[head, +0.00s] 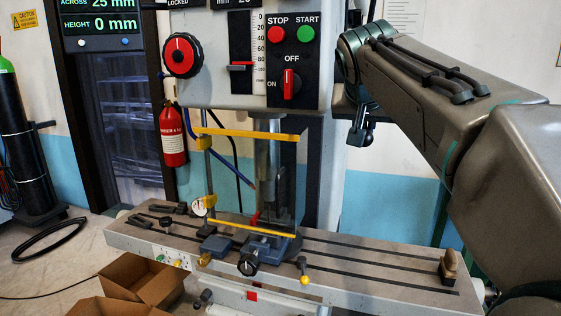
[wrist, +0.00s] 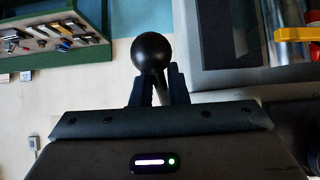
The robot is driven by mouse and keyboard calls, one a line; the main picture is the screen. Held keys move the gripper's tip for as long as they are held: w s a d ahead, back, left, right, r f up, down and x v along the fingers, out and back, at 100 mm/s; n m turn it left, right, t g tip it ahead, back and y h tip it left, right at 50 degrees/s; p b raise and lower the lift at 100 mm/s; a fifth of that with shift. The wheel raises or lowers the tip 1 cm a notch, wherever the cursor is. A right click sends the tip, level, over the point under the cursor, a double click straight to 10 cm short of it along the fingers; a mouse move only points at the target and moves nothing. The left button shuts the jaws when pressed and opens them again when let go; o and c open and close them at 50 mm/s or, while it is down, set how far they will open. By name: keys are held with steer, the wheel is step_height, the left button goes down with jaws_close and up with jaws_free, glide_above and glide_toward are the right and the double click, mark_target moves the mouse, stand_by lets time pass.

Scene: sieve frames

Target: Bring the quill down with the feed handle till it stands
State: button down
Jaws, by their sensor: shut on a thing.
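In the wrist view my gripper (wrist: 159,82) is shut on the feed handle, just below its black ball knob (wrist: 151,52). In the head view my arm reaches in from the right to the right side of the drill head (head: 225,95); my fingers cannot be made out there. The quill (head: 263,165) shows only dimly behind the clear guard with yellow edges (head: 250,134); its lower end is hard to tell. The red pointer (head: 241,67) stands on the lower part of the depth scale (head: 259,50).
A blue vise (head: 272,250) stands on the slotted table (head: 370,265) below the guard. A small brown block (head: 448,264) sits at the table's right end. The display (head: 101,22) reads height 0 mm. A tool shelf (wrist: 55,35) is at upper left in the wrist view.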

steer(key=shift+w+d+f, duration=0.1)
steer(key=shift+w+f, duration=0.05)
steer(key=shift+f, duration=0.35)
steer(key=shift+r, duration=0.2)
stand_by(0.3)
steer(key=c, duration=1.5)
jaws_free()
steer(key=shift+r, duration=0.1)
